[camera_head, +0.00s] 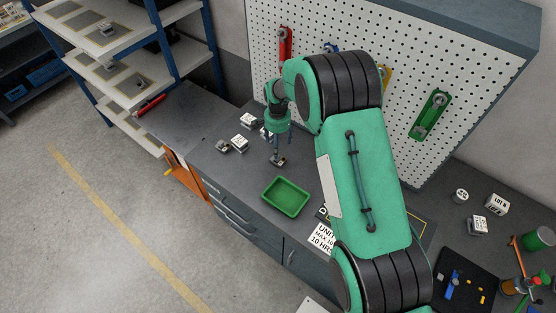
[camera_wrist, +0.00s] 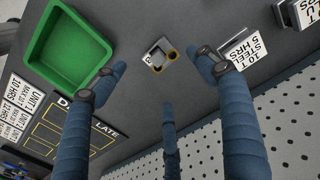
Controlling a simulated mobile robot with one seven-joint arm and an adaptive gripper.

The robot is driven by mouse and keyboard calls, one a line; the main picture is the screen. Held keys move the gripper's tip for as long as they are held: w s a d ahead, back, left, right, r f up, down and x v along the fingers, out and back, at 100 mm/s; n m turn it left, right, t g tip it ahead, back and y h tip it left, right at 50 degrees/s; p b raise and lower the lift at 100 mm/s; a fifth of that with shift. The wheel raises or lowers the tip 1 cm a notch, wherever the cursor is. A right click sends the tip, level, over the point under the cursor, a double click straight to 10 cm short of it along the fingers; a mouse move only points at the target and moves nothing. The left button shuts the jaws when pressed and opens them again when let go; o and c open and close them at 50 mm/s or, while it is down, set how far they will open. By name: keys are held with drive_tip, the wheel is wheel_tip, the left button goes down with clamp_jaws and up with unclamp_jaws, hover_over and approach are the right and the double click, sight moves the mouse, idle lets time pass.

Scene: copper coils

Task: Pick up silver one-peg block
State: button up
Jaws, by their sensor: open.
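A small silver block (camera_wrist: 155,58) with a dark round part on its top lies on the dark bench, between my spread fingers in the wrist view. Its exact peg count is too small to tell. In the head view the block (camera_head: 279,161) sits right under my fingertips. My gripper (camera_head: 276,154) points down over it with its fingers apart; in the wrist view the blue fingers of my gripper (camera_wrist: 163,76) stand to the left, right and below the block, not touching it as far as I can see.
A green tray (camera_head: 286,196) lies in front of the block; it also shows in the wrist view (camera_wrist: 68,48). Several labelled blocks (camera_head: 239,141) stand to the left on the bench. A white pegboard (camera_head: 440,60) rises behind. Printed labels (camera_head: 323,238) lie near the tray.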

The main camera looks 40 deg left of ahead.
drive_tip(key=shift+f, duration=2.3)
drive_tip(key=shift+f, duration=0.1)
drive_tip(key=shift+w+f+p, duration=0.1)
drive_tip(key=shift+f+p, duration=0.6)
drive_tip(key=shift+f, duration=1.85)
drive_tip(key=shift+d, duration=0.1)
drive_tip(key=c, duration=1.5)
drive_tip(key=shift+c, duration=0.8)
drive_tip(key=shift+r, duration=0.2)
